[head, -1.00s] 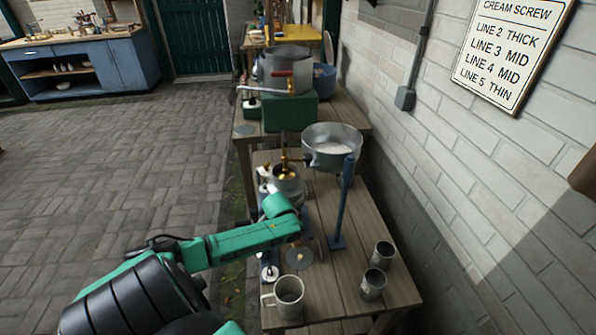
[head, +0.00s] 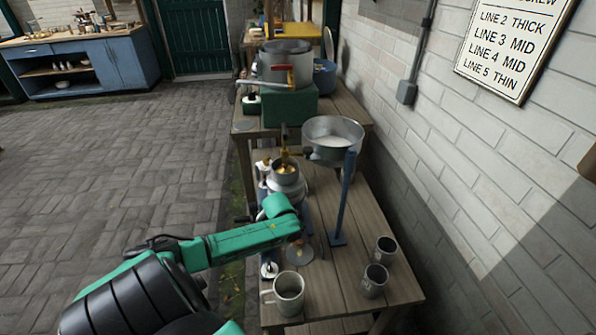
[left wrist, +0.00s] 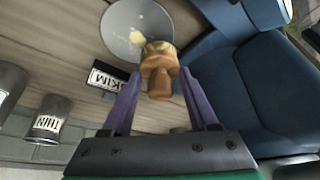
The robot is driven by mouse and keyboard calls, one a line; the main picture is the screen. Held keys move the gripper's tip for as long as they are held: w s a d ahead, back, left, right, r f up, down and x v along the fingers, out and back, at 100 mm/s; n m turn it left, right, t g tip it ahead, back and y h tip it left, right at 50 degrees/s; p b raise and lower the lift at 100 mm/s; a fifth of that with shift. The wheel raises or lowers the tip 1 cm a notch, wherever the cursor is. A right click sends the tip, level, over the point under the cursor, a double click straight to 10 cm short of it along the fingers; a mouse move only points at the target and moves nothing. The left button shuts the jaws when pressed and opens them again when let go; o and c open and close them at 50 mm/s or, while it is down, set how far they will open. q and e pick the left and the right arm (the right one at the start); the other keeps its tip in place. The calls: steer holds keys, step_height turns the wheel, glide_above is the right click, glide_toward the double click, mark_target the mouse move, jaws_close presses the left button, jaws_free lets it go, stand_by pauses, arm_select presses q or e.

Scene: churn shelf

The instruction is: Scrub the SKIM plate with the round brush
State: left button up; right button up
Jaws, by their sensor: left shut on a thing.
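The SKIM plate is a round grey disc (left wrist: 140,30) with cream-coloured smears, seen in the left wrist view beside a black and white label reading SKIM (left wrist: 108,80). In the head view the plate (head: 300,252) lies low on the wooden bench, partly behind my arm. My left gripper (left wrist: 160,76) has purple fingers shut on the round brush (left wrist: 160,82), which has a brown wooden knob and pale bristles. The bristles overlap the plate's near edge; I cannot tell whether they touch it. My right gripper is out of view.
A large mug (head: 288,292) stands at the bench's front, with two smaller cups (head: 385,250) (head: 374,281) to its right. One cup in the wrist view reads THIN (left wrist: 48,121). A blue post (head: 343,205) and a basin of white liquid (head: 333,138) stand behind. The blue separator body (left wrist: 250,85) is close to the gripper.

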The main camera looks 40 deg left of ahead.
arm_select(q)
steer(key=shift+f+b, duration=0.4)
steer(key=shift+f, duration=0.3)
